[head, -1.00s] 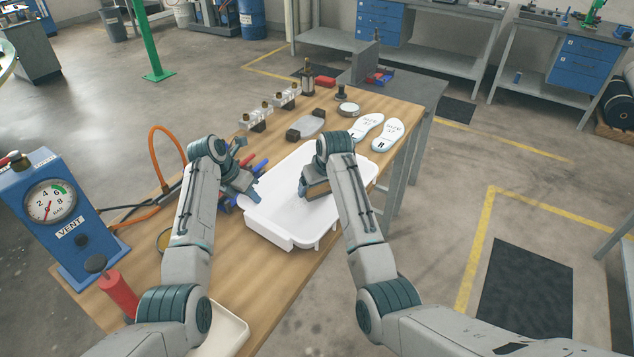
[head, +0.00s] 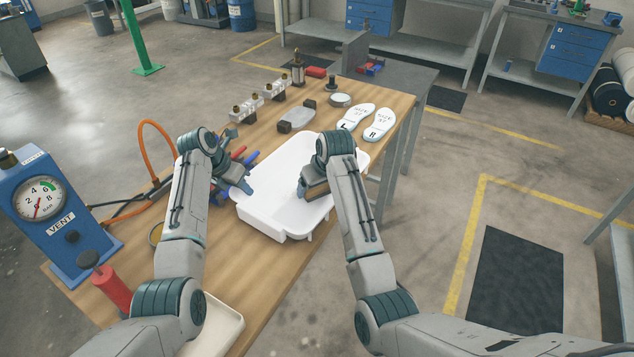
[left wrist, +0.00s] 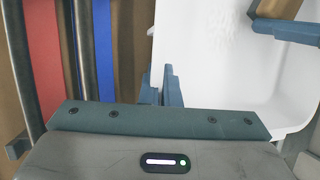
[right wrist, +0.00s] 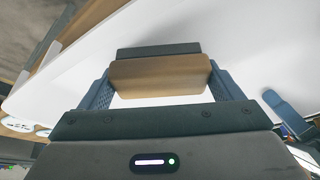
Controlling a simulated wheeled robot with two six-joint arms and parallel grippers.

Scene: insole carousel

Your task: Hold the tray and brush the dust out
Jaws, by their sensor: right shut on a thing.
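The white tray (head: 262,207) lies on the wooden bench top, near its right edge in the head view. My left gripper (head: 244,188) is at the tray's left rim; in the left wrist view its fingers (left wrist: 162,85) are close together with the tray wall between them. My right gripper (head: 313,190) is over the inside of the tray, shut on a brush (head: 317,191) with a wooden body. In the right wrist view the brush (right wrist: 160,77) sits crosswise between the fingers. Faint specks of dust (left wrist: 228,38) show on the tray floor. Bristle contact is hidden.
Red and blue handled tools (head: 236,157) lie just left of the tray. A blue gauge box (head: 55,215) and red cylinder (head: 110,287) stand at the left. Two insoles (head: 379,124) lie beyond the tray. A cream tray (head: 222,325) is at the near end.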

